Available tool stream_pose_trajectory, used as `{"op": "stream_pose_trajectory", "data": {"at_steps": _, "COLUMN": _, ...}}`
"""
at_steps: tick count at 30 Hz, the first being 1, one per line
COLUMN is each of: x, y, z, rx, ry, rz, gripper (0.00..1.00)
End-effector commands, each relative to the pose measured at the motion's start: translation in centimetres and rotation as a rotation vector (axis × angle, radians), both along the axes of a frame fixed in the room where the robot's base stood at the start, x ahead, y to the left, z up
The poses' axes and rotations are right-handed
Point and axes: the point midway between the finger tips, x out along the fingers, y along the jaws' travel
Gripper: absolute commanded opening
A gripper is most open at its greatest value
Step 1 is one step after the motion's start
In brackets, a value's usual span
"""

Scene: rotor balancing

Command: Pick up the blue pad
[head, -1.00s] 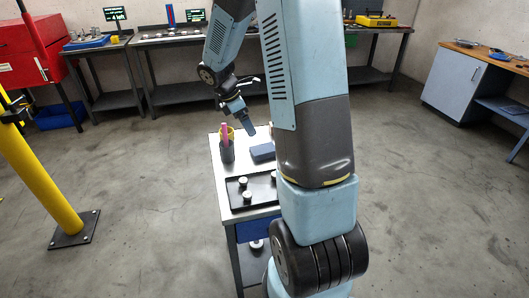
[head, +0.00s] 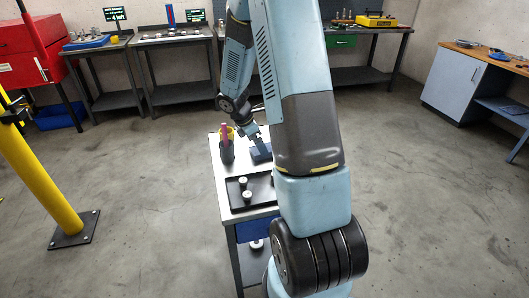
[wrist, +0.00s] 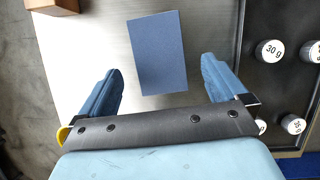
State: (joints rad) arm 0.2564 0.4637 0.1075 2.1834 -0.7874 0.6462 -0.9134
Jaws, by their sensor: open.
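The blue pad (wrist: 156,52) is a flat rectangle lying on the metal top of a small cart (wrist: 205,25). In the head view the pad (head: 261,153) is partly hidden behind my gripper (head: 259,141). In the wrist view my gripper (wrist: 162,90) is open, with one blue finger on each side of the pad's near end. The pad lies ahead of and between the fingers, and nothing is held. I cannot tell how high the fingertips are above it.
A black tray (head: 235,200) with several white-topped weights, one marked 30 g (wrist: 270,50), lies right of the pad in the wrist view. A brown wooden block (wrist: 52,6) is at the upper left.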

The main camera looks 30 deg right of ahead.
Motion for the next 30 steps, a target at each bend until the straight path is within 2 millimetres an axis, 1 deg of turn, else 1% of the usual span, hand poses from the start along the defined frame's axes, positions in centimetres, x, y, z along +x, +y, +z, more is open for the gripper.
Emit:
{"op": "stream_pose_trajectory", "data": {"at_steps": 1, "x": -0.2, "y": -0.5, "z": -0.8, "rx": 0.001, "ry": 0.004, "rz": -0.003, "gripper": 0.99}}
{"op": "stream_pose_trajectory", "data": {"at_steps": 3, "x": -0.3, "y": -1.0, "z": -1.5, "rx": 0.0, "ry": 0.003, "rz": -0.001, "gripper": 0.99}}
{"op": "stream_pose_trajectory", "data": {"at_steps": 6, "x": -0.3, "y": -1.4, "z": -2.6, "rx": 0.0, "ry": 0.003, "rz": 0.0, "gripper": 0.99}}
{"op": "stream_pose_trajectory", "data": {"at_steps": 9, "x": -0.3, "y": -1.7, "z": -3.2, "rx": 0.0, "ry": 0.002, "rz": -0.001, "gripper": 0.99}}
{"op": "stream_pose_trajectory", "data": {"at_steps": 26, "x": -0.3, "y": -1.8, "z": -3.5, "rx": 0.0, "ry": 0.001, "rz": -0.002, "gripper": 0.99}}
{"op": "stream_pose_trajectory", "data": {"at_steps": 30, "x": -0.3, "y": -1.8, "z": -3.5, "rx": 0.0, "ry": 0.001, "rz": -0.002, "gripper": 0.85}}
